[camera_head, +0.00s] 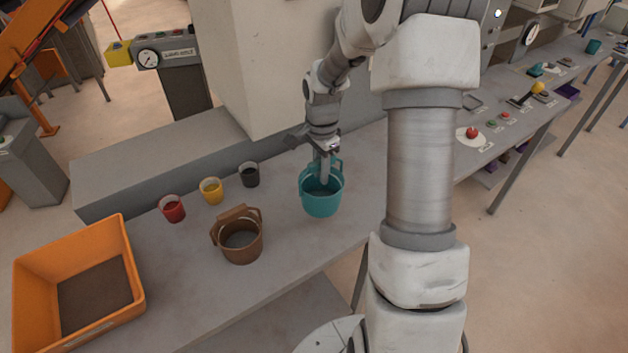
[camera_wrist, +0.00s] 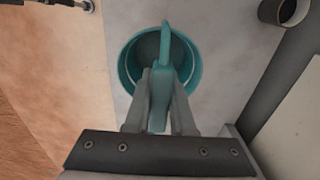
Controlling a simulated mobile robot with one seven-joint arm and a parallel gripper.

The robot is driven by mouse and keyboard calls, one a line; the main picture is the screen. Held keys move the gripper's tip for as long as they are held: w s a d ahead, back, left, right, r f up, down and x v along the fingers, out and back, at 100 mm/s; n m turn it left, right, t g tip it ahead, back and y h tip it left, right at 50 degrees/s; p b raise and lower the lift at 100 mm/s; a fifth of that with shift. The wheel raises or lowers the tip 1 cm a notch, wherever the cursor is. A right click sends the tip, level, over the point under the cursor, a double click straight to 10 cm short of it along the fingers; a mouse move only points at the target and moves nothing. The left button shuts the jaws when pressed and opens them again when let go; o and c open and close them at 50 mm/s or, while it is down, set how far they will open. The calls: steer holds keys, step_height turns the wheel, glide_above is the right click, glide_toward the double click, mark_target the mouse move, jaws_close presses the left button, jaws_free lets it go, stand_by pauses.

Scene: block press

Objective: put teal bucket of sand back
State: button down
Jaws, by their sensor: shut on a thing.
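The teal bucket (camera_head: 321,201) is at the middle of the grey table, upright, with grey sand visible inside it. My gripper (camera_head: 324,172) comes down from above and is shut on the bucket's handle. In the wrist view the bucket (camera_wrist: 128,72) is below my gripper (camera_wrist: 160,92), and the teal handle runs between the two fingers. I cannot tell whether the bucket's base touches the table.
A brown bucket (camera_head: 238,246) stands left of the teal one. Small red (camera_head: 172,210), yellow (camera_head: 211,192) and black (camera_head: 249,176) cups stand behind it. An orange crate (camera_head: 128,262) is at far left. Buttons and a lever line the table's right part.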

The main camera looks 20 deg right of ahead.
mark_target(314, 182)
steer(key=shift+w+a+f, duration=0.25)
steer(key=shift+w+f, duration=0.1)
steer(key=shift+w, duration=0.2)
steer(key=shift+w+a+f, duration=0.2)
steer(key=shift+w+f, duration=0.1)
steer(key=shift+w, duration=0.25)
steer(key=shift+f+p, duration=0.35)
steer(key=shift+f, duration=1.75)
steer(key=c, duration=0.8)
jaws_free()
steer(key=shift+o, duration=0.2)
